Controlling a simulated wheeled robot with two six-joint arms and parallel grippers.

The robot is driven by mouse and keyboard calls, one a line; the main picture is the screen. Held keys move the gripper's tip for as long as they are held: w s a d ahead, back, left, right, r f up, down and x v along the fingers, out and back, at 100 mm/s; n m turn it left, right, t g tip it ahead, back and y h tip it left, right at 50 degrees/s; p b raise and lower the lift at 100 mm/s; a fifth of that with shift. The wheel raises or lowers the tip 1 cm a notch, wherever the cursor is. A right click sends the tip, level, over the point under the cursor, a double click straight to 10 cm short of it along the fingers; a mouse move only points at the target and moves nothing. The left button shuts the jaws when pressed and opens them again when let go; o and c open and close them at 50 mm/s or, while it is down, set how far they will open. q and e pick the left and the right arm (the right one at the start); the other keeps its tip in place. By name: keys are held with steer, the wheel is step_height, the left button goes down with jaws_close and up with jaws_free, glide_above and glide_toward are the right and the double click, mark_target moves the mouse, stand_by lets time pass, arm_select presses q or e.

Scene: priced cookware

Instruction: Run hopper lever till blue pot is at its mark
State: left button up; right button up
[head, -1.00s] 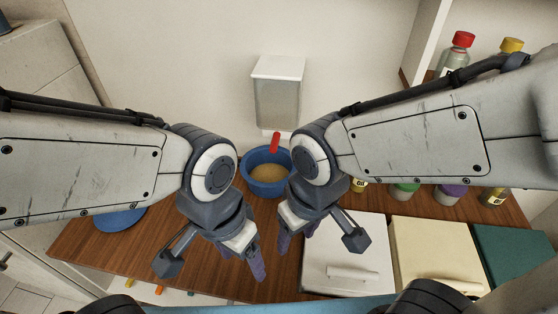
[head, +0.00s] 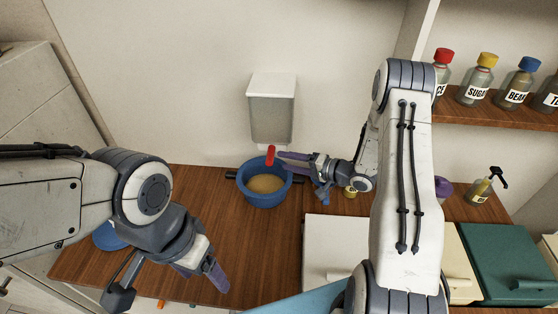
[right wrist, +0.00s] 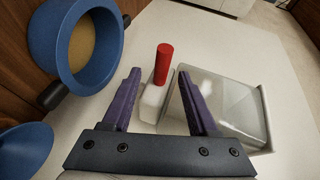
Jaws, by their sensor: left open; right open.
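The hopper (head: 271,110) is a translucent box with a white lid on the wall. Its red lever (head: 270,156) sticks out below it, above the blue pot (head: 263,192). The pot stands on the wooden counter with tan grain inside; no mark on its inner wall can be made out. My right gripper (head: 292,160) is open just right of the lever. In the right wrist view the red lever (right wrist: 163,64) shows between and beyond the open purple fingers (right wrist: 158,98). I cannot tell if they touch it. My left gripper (head: 203,281) is open and empty over the front left counter.
A blue lid or plate (head: 108,237) lies at the left of the counter. White, cream and teal (head: 507,262) boxes stand front right. A pump bottle (head: 480,186) is behind them. Labelled jars (head: 478,80) stand on the upper right shelf.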

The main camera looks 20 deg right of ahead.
steer(key=w+a+f+y+b, duration=0.1)
steer(key=w+a+b, duration=0.3)
steer(key=w+a, duration=0.2)
steer(key=shift+w+a+f+m, duration=0.3)
steer(key=shift+w+a+f, duration=0.1)
steer(key=shift+a, duration=0.15)
jaws_close()
